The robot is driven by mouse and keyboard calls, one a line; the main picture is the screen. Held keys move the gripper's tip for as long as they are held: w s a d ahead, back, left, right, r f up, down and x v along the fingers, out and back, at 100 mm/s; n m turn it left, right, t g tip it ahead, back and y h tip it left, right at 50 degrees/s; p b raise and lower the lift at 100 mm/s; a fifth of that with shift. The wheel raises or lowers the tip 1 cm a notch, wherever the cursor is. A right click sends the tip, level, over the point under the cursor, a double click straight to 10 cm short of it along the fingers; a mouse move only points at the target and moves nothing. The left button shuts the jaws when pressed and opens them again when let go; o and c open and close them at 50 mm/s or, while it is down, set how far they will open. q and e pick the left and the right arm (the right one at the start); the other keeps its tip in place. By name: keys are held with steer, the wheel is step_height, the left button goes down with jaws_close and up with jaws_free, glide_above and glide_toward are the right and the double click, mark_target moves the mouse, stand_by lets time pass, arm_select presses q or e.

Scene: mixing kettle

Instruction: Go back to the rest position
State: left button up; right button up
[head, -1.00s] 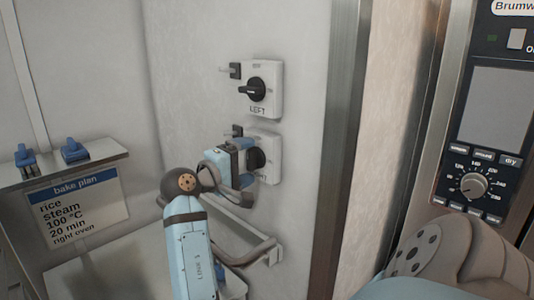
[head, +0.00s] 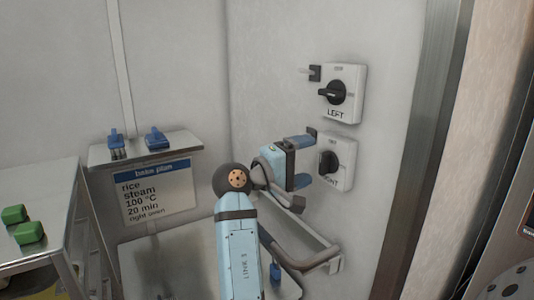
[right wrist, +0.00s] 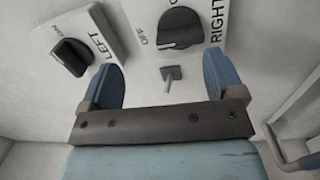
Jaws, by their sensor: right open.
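My right gripper (head: 303,160) is open and empty, a little in front of the RIGHT switch (head: 345,173). Its blue fingers point at the wall, apart from the switch knob. In the right wrist view the open fingers (right wrist: 160,75) have nothing between them; the RIGHT switch's black knob (right wrist: 180,28) shows beyond them. The LEFT switch (head: 350,92) is on the wall above, its black handle lying crosswise; it also shows in the right wrist view (right wrist: 70,57). My left gripper is not in view.
A metal rail (head: 303,258) juts from the wall below the switches. A shelf (head: 178,148) with two blue items and a bake plan sign (head: 155,195) is left. Green blocks (head: 30,232) sit on a metal cart (head: 45,180). A steel door frame (head: 440,130) stands right.

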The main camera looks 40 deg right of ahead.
steer(key=shift+n+t+y, duration=0.3)
steer(key=shift+n+t, duration=0.1)
steer(key=d, duration=0.1)
steer(key=d+f, duration=0.1)
steer(key=d, duration=0.1)
steer(key=s+d+f, duration=0.1)
steer(key=d, duration=0.1)
steer(key=shift+f, duration=0.2)
steer(key=m+b, duration=0.5)
steer(key=b, duration=0.3)
steer(key=shift+m, duration=0.3)
steer(key=shift+r+m+b, duration=0.25)
steer(key=shift+m+b, duration=0.35)
steer(key=shift+b, duration=0.1)
